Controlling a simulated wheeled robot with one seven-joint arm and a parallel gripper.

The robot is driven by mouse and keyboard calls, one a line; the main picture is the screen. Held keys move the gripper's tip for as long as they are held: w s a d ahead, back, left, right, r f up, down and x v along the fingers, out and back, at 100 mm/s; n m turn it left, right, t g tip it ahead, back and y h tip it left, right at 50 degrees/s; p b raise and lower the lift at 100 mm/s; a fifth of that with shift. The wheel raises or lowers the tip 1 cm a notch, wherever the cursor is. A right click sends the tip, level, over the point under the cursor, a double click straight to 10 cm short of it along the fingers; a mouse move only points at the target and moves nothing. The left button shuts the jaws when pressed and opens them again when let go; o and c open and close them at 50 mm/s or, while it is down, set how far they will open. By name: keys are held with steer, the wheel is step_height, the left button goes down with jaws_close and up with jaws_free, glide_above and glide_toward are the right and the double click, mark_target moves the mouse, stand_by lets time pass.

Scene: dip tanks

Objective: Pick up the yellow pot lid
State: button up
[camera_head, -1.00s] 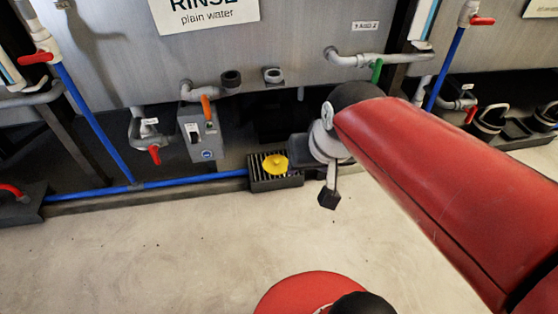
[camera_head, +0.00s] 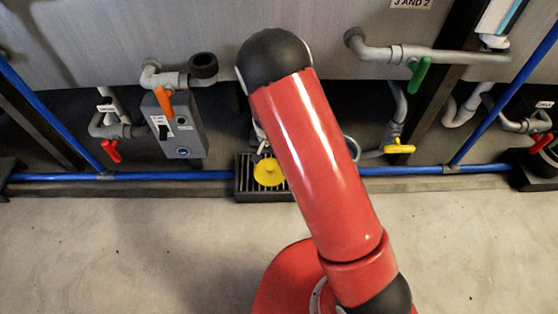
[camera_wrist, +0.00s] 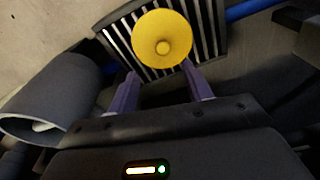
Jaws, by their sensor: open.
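The yellow pot lid (camera_head: 268,172) is a round disc with a small knob in its middle. It rests on a dark slatted grate (camera_head: 244,183) at the foot of the tank wall. In the wrist view the lid (camera_wrist: 162,38) lies on the slats of the grate (camera_wrist: 208,30), just beyond the fingertips. My gripper (camera_wrist: 158,80) is open, with its two purple fingers apart and nothing between them. The fingertips come close to the lid's near edge; I cannot tell whether they touch it. In the head view my red arm hides the gripper.
A grey switch box (camera_head: 185,130) with an orange handle (camera_head: 163,98) stands left of the grate. A blue pipe (camera_head: 150,176) runs low along the wall. A grey cylinder (camera_wrist: 52,98) is left of the gripper in the wrist view. The concrete floor (camera_head: 130,245) in front is clear.

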glide_above(270, 168)
steer(key=f, duration=0.4)
steer(key=shift+s+d+f+b, duration=0.25)
steer(key=shift+s+f+b, duration=0.05)
steer(key=shift+s+b, duration=0.05)
steer(key=f, duration=0.1)
steer(key=f+b, duration=0.1)
steer(key=f, duration=0.3)
steer(key=shift+w+a+f, duration=0.2)
steer(key=shift+w+a, duration=0.1)
steer(key=shift+a, duration=0.05)
steer(key=c, duration=1.1)
